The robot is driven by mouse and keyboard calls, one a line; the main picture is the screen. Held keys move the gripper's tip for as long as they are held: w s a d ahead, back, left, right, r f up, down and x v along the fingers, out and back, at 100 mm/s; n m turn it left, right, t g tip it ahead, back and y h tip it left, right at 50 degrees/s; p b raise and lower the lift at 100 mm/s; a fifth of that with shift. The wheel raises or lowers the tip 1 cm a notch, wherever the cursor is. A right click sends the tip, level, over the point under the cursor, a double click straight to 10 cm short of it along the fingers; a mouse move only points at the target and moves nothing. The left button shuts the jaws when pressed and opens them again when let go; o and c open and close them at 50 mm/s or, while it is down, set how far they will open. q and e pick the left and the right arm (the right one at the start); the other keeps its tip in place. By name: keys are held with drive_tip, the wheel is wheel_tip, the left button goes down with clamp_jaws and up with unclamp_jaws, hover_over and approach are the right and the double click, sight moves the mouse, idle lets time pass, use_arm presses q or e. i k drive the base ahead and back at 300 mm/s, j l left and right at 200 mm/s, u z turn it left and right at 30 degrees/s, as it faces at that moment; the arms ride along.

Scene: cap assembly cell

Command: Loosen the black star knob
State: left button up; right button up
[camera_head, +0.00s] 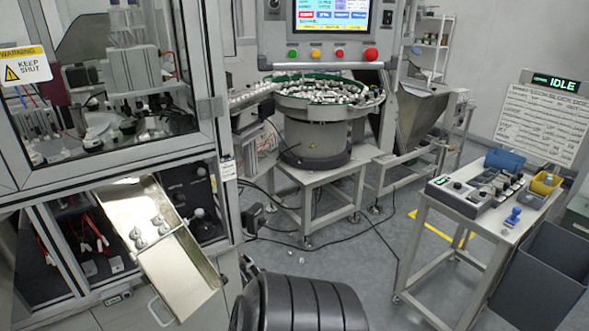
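I cannot single out the black star knob with certainty. A dark panel (176,181) below the machine's glass enclosure carries small round knob-like parts, one (200,171) near its upper right. Another, paler round part (199,213) sits lower, just right of the metal chute. They are too small for me to tell their shape. Neither my left nor my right gripper is in view.
A tilted metal chute (187,277) holding a few small shiny parts juts out from the enclosure. A bowl feeder (318,135) full of white caps stands behind. A control cart (490,205) and a grey bin (541,275) stand right. Cables cross the floor.

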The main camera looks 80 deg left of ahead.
sight(223, 278)
drive_tip(key=i+u, duration=0.4)
drive_tip(key=i+l+u, duration=0.2)
drive_tip(key=i+u, duration=0.4)
drive_tip(key=u, duration=0.25)
drive_tip(key=i+u, duration=0.1)
drive_tip(key=u, duration=0.35)
drive_tip(key=i+u, duration=0.15)
drive_tip(key=u, duration=0.25)
drive_tip(key=i+u, duration=0.15)
drive_tip(key=u, duration=0.3)
drive_tip(key=i+l+u, duration=0.1)
drive_tip(key=u, duration=0.3)
drive_tip(key=i+l+u, duration=0.15)
drive_tip(key=u, duration=0.3)
drive_tip(key=i+l+u, duration=0.25)
drive_tip(key=u, duration=0.15)
drive_tip(key=i+l+u, duration=0.15)
drive_tip(key=l+u, duration=0.3)
drive_tip(key=i+l+u, duration=0.15)
drive_tip(key=u, duration=0.3)
drive_tip(key=l, duration=0.1)
